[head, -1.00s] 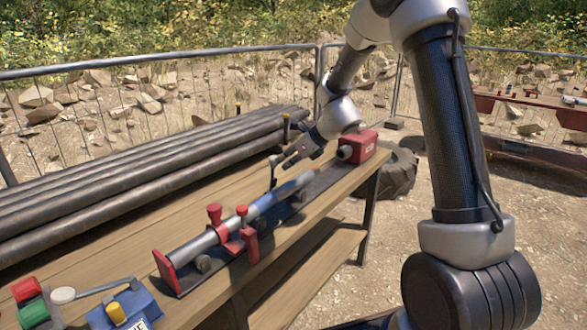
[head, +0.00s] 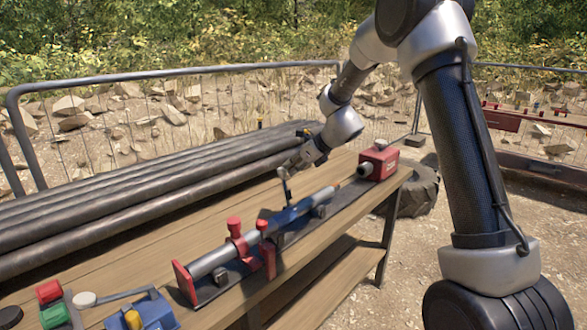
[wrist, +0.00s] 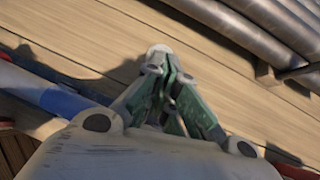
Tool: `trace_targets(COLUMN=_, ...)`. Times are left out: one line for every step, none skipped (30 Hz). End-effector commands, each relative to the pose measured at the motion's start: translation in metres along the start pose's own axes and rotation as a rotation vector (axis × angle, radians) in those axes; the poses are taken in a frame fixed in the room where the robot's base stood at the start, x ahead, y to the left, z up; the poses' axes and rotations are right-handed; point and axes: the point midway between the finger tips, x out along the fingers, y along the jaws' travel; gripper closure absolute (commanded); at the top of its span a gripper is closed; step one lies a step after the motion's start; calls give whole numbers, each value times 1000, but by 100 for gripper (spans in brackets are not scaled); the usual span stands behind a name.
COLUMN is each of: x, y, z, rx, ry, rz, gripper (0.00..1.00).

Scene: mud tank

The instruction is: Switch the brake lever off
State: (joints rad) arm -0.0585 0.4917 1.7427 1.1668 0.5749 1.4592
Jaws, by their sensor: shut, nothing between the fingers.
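A lever with a pale round knob (head: 85,299) reaches left from a blue housing (head: 158,314) at the lower left of the head view. It lies low and nearly level. I read no label naming it the brake lever. My gripper (head: 286,173) is far from it, above the middle of the bench by the blue section of pipe (head: 285,216). A thin upright piece shows just below my gripper; I cannot tell whether it is a second lever. In the wrist view my green fingers (wrist: 164,76) are closed together, with a pale rounded thing (wrist: 159,50) at their tips.
The wooden bench (head: 222,236) carries a clamped pipe with red brackets (head: 236,240) and a red box (head: 379,162). Red and green buttons (head: 55,315) sit at the lower left. Several dark pipes (head: 130,207) lie behind.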

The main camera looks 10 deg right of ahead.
Motion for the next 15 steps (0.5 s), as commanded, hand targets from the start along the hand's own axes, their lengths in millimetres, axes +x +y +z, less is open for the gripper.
trace_targets(x=0, y=0, z=0, rx=0, ry=0, rz=0, gripper=100)
trace_targets(x=0, y=0, z=0, rx=0, ry=0, rz=0, gripper=100)
trace_targets(x=0, y=0, z=0, rx=0, ry=0, rz=0, gripper=100)
trace_targets(x=0, y=0, z=0, rx=0, ry=0, rz=0, gripper=100)
trace_targets(x=0, y=0, z=0, rx=0, ry=0, rz=0, gripper=100)
trace_targets(x=0, y=0, z=0, rx=0, ry=0, rz=0, gripper=100)
trace_targets(x=0, y=0, z=0, rx=0, ry=0, rz=0, gripper=100)
trace_targets(x=-1, y=0, z=0, rx=0, ry=0, rz=0, gripper=100)
trace_targets(x=-2, y=-1, z=0, rx=0, ry=0, rz=0, gripper=100)
trace_targets(x=-4, y=-1, z=-1, rx=0, ry=0, rz=0, gripper=100)
trace_targets(x=-6, y=-2, z=-1, rx=0, ry=-1, rz=0, gripper=100)
trace_targets(x=-10, y=-3, z=-2, rx=-1, ry=-1, rz=-1, gripper=100)
trace_targets(x=-13, y=-4, z=-2, rx=-1, ry=-1, rz=-1, gripper=100)
trace_targets(x=-18, y=-5, z=-3, rx=-1, ry=-1, rz=-1, gripper=100)
trace_targets(x=-24, y=-7, z=-4, rx=-1, ry=-2, rz=0, gripper=100)
